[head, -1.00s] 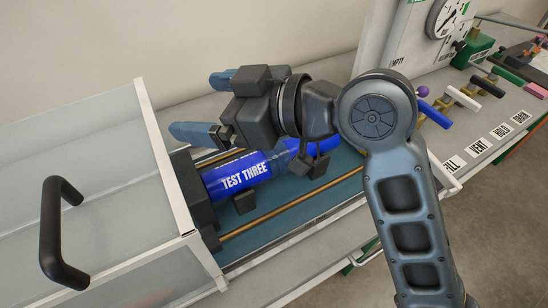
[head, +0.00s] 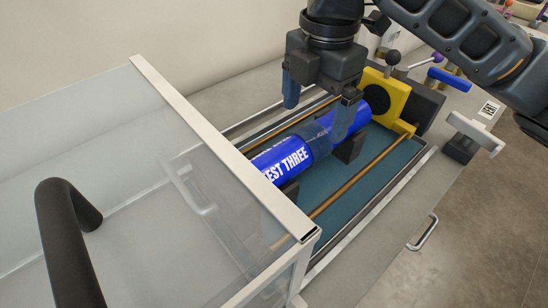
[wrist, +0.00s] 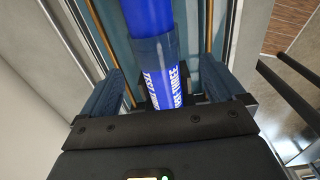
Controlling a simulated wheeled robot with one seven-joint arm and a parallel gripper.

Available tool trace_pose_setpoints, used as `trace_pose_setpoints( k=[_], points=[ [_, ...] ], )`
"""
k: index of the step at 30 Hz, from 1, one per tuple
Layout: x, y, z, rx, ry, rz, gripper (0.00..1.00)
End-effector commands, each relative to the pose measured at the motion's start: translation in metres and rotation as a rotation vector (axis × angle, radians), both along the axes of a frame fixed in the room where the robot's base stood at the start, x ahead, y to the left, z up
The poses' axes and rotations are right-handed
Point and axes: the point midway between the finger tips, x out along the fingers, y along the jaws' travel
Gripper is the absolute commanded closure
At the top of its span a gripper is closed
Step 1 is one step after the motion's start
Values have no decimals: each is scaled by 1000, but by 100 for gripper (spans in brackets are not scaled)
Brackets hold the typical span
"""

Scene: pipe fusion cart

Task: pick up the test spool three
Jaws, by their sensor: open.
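The test spool three (head: 280,161) is a blue cylinder with white "TEST THREE" lettering and a darker band around its middle. It lies on black supports in a teal-floored bed, its left end partly behind the clear cover. My gripper (head: 317,117) points down over the spool's middle, open. One finger is on the far side, and the other crosses in front of the near side. In the wrist view the spool (wrist: 166,85) runs between the two spread fingers (wrist: 160,86), with gaps visible on both sides. The spool's underside is hidden.
A clear cover with a white frame (head: 190,125) and black handle (head: 70,235) stands close at left. A yellow clamp block (head: 388,98) stands at the spool's right end. Brass rods (head: 360,178) flank the bed. A white-handled valve (head: 468,135) is at right.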

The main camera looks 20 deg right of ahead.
Motion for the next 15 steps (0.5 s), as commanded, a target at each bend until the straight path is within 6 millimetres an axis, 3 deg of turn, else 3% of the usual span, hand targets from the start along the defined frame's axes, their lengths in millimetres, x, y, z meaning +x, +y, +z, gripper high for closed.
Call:
trace_pose_setpoints(
  k=[15],
  points=[
    [2, -10, -45, -21, 11, 1, 4]
  ],
)
